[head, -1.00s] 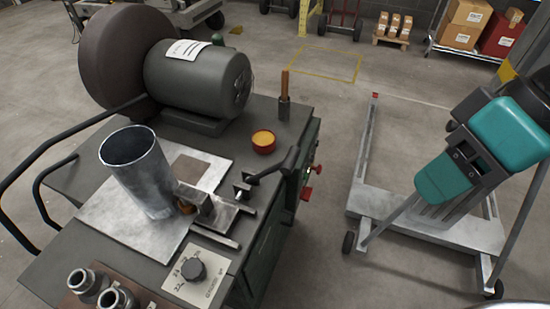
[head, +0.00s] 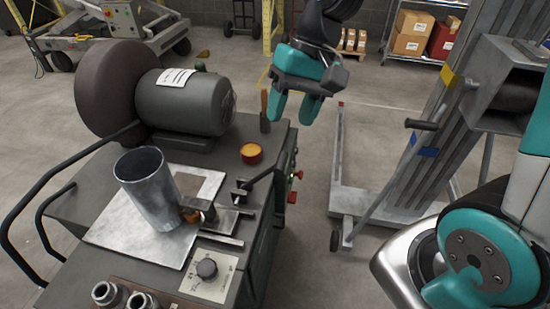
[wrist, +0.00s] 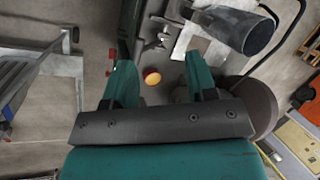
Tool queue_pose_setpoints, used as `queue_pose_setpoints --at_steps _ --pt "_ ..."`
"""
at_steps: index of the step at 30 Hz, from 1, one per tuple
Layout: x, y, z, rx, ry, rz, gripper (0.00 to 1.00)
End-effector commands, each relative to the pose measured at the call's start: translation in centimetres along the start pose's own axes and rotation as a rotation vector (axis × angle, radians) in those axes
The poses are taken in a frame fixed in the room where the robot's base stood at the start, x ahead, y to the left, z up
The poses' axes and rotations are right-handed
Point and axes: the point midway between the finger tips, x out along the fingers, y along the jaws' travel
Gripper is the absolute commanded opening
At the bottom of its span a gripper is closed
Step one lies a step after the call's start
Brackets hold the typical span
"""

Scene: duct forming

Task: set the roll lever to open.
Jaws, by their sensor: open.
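The roll lever is a dark handle (head: 262,178) on the right part of the bench machine in the head view. It slants up to the right from a small clamp block beside the metal plate. My gripper (head: 295,108) is open and empty. It hangs fingers down above the far right of the bench, apart from the lever. In the wrist view, the two teal fingers (wrist: 155,80) stand wide apart with the orange-topped red tin (wrist: 152,76) seen between them. I cannot make out the lever clearly in the wrist view.
A metal duct tube (head: 147,188) stands on a plate (head: 110,226) near a dial (head: 206,268). A dark motor (head: 186,102) with a large disc is behind. A wooden-handled tool (head: 265,108) stands upright near my gripper. A lift frame (head: 390,205) stands to the right.

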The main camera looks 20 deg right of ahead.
Motion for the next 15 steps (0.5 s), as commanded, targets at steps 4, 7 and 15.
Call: queue_pose_setpoints --at_steps 4,7,15 --pt "-1.1 3.3 -4.9 0.291 -0.050 -0.015 0.52" --pt "-1.0 5.2 -6.8 0.422 -0.073 -0.020 0.52" --pt "0.6 6.7 -8.1 0.528 -0.094 -0.026 0.52"
